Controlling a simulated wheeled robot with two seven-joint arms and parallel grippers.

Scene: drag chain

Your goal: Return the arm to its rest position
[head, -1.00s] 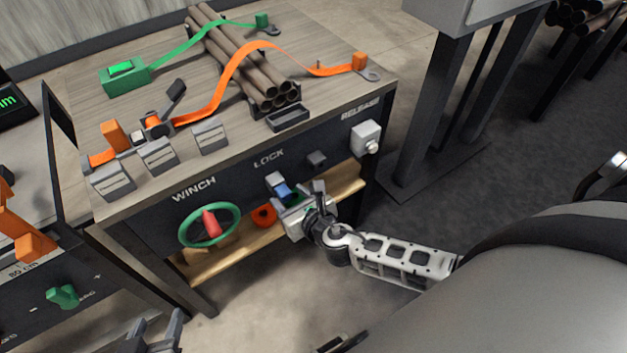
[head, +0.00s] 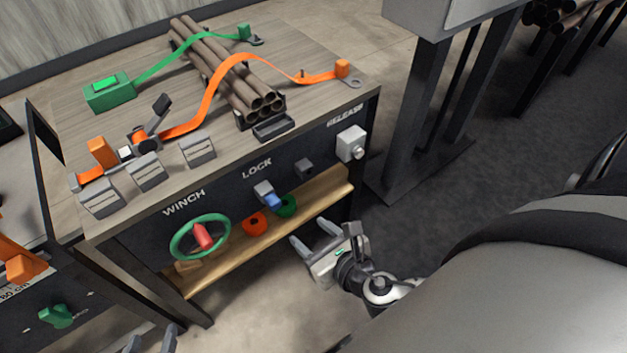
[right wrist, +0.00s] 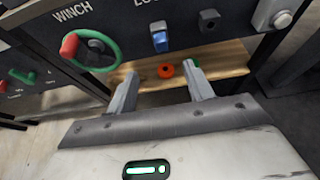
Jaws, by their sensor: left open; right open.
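My right gripper (head: 314,240) is open and empty, held in front of the workbench's lower shelf and below the LOCK switch. Its two fingers also show in the right wrist view (right wrist: 160,90), apart with nothing between them. My left gripper (head: 152,340) shows only its fingertips at the bottom edge of the head view; they are apart. The blue-tipped LOCK switch (head: 266,194) is on the bench's dark front panel, clear of my right gripper. The green WINCH wheel (head: 199,238) with its red knob is to its left.
The wooden shelf (head: 322,190) holds an orange ring (head: 254,224) and a green ring (head: 286,206). The RELEASE button box (head: 351,143) is at the panel's right. Strapped pipes (head: 225,68) lie on the benchtop. A dark metal stand (head: 428,110) is at right; open floor lies before the bench.

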